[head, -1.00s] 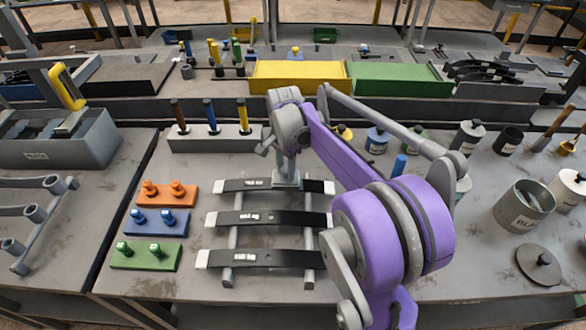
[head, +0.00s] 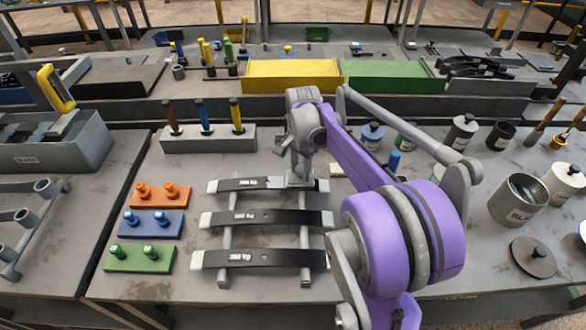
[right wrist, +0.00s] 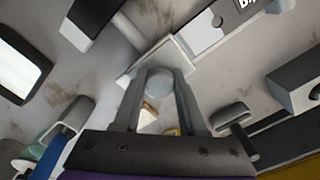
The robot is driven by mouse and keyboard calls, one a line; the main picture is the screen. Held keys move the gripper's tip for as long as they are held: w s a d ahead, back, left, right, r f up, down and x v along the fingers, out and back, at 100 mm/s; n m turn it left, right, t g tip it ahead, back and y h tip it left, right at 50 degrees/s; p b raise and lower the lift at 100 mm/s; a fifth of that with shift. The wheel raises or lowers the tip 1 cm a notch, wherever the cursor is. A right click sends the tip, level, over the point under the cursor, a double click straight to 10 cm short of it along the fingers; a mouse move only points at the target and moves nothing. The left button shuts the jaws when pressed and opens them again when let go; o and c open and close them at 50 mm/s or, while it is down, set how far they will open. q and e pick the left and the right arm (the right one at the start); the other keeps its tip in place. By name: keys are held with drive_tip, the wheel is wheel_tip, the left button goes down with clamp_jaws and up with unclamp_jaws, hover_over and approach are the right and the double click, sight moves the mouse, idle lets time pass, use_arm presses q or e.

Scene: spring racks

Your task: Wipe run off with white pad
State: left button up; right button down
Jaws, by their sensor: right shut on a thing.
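My right gripper (head: 300,172) is at the right part of the rearmost black leaf spring (head: 235,184). In the right wrist view its fingers (right wrist: 158,88) are shut on the rounded grip of the white pad (right wrist: 135,70). The pad's flat base lies at or on the leaf; exact contact is hard to tell. The pad also shows under the gripper in the head view (head: 300,184). A grey patch (head: 275,182) marks the leaf just left of the pad. Two more black leaves, the middle one (head: 285,218) and the front one (head: 285,258), have pale ends and white labels. My left gripper is out of view.
The leaves lie across a grey rack (head: 305,283). Orange (head: 160,204), blue (head: 150,224) and green (head: 140,259) peg blocks stand to the left. A holder (head: 180,143) with three brushes is behind. Cans, including an open one (head: 518,205), stand at right.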

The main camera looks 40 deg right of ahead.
sight(301, 168)
drive_tip(key=shift+s, duration=0.1)
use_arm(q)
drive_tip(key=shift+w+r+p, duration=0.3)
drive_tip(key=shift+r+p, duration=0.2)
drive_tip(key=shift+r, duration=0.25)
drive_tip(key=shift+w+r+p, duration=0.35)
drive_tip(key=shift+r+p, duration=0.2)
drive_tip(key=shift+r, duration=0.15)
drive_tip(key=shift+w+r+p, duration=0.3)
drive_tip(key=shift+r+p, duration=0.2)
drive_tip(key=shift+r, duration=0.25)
use_arm(e)
drive_tip(key=shift+r, duration=3)
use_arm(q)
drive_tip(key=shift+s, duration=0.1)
use_arm(e)
drive_tip(key=shift+r, duration=0.6)
drive_tip(key=shift+r+p, duration=0.65)
drive_tip(key=shift+r, duration=0.3)
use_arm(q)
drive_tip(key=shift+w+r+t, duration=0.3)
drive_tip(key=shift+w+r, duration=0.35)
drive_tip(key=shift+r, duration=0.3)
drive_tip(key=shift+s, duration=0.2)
use_arm(e)
drive_tip(key=shift+f, duration=0.1)
